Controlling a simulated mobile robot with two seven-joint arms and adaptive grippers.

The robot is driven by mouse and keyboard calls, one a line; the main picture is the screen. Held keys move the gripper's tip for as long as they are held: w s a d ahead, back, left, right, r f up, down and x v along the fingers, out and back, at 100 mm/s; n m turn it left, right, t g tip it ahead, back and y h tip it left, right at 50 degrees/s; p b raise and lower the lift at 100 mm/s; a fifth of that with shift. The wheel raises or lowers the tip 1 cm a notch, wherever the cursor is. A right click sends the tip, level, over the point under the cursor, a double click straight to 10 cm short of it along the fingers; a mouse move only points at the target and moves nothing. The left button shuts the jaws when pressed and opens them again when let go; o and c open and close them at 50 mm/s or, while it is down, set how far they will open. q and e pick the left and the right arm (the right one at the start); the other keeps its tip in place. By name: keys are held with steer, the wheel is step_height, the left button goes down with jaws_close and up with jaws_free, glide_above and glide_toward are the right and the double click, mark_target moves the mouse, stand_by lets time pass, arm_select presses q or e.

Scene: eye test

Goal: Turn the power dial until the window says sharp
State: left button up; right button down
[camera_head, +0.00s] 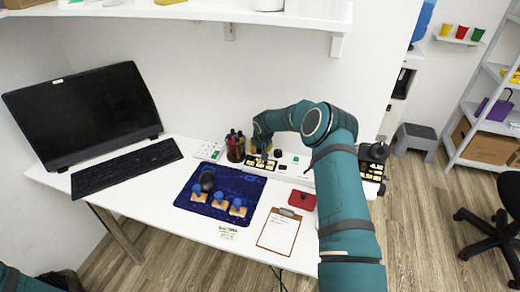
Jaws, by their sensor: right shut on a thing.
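A low white device (320,178) with black dials and dark windows stands along the back of the white desk. My right gripper (262,155) reaches down over its left part and is shut on a dial there, which the fingers mostly hide. I take this to be the power dial, but its label is too small to read. A free black dial (278,153) is just right of the gripper. A dark window (257,164) with pale marks lies just below the gripper; I cannot read whether it says sharp. My left gripper is out of view.
A pen holder (235,146) stands close left of the gripper. A blue mat (221,218) with a mouse and small blue-topped items, a clipboard (279,232) and a red item (302,200) lie in front. A monitor (85,115) and keyboard (126,168) are left. A shelf (200,10) hangs above.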

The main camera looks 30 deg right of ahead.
steer(key=c, duration=0.6)
jaws_free()
steer(key=shift+d, duration=0.1)
steer(key=shift+m, duration=0.4)
